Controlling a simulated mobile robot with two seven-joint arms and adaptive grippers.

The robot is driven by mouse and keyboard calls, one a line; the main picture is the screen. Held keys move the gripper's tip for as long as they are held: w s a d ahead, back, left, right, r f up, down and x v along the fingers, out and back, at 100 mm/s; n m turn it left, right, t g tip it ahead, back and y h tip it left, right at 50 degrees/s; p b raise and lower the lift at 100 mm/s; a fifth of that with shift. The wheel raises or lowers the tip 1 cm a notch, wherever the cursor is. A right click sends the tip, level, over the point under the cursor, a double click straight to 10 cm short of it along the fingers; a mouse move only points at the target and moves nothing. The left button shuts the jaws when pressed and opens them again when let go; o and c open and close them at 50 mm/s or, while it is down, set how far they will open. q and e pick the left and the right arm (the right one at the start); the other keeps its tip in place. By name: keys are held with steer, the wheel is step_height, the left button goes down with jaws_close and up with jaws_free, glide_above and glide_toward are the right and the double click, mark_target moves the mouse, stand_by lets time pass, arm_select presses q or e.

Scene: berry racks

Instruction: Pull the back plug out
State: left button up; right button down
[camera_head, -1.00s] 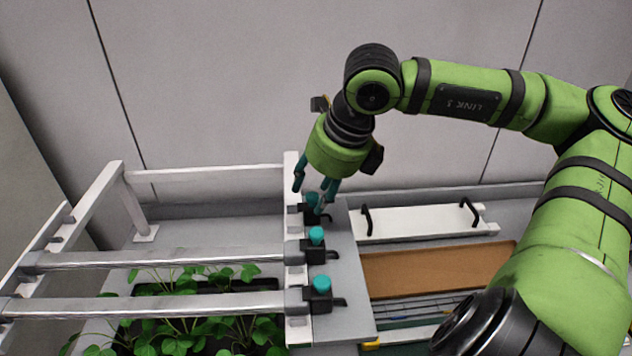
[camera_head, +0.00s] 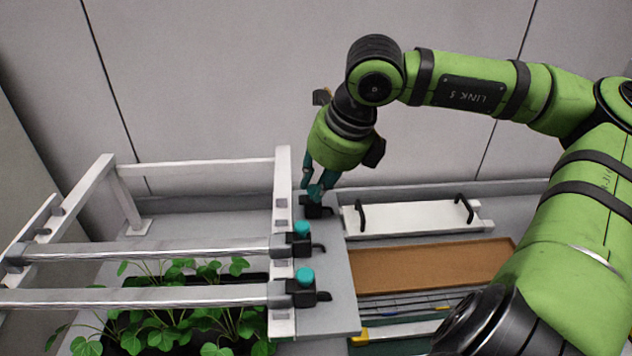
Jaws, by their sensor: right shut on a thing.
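The back plug (camera_head: 313,207) is a black block with a teal cap, at the far end of the white rack post (camera_head: 283,222). My right gripper (camera_head: 316,190) points down over it, its teal fingers shut on the plug and hiding most of the cap. A narrow gap seems to show between this plug's block and the post. The middle plug (camera_head: 300,243) and front plug (camera_head: 301,288) have the same black blocks and teal caps, and sit against the post at the ends of metal tubes. My left gripper is not in view.
Leafy plants (camera_head: 180,315) grow under the rack's tubes at left. A white lid with black handles (camera_head: 410,217) and a brown tray (camera_head: 430,267) lie right of the post. A plain wall stands behind. My right arm covers the right side.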

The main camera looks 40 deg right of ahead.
steer(key=shift+s+d, duration=0.3)
steer(key=shift+d, duration=0.15)
steer(key=shift+w+a, duration=0.15)
steer(key=shift+a, duration=0.05)
steer(key=c, duration=1.1)
jaws_free()
steer(key=shift+a, duration=0.1)
steer(key=shift+d, duration=0.3)
steer(key=shift+a+r, duration=0.15)
steer(key=shift+r, duration=0.1)
steer(key=v, duration=1.1)
steer(key=shift+s+r, duration=0.15)
steer(key=shift+s, duration=0.15)
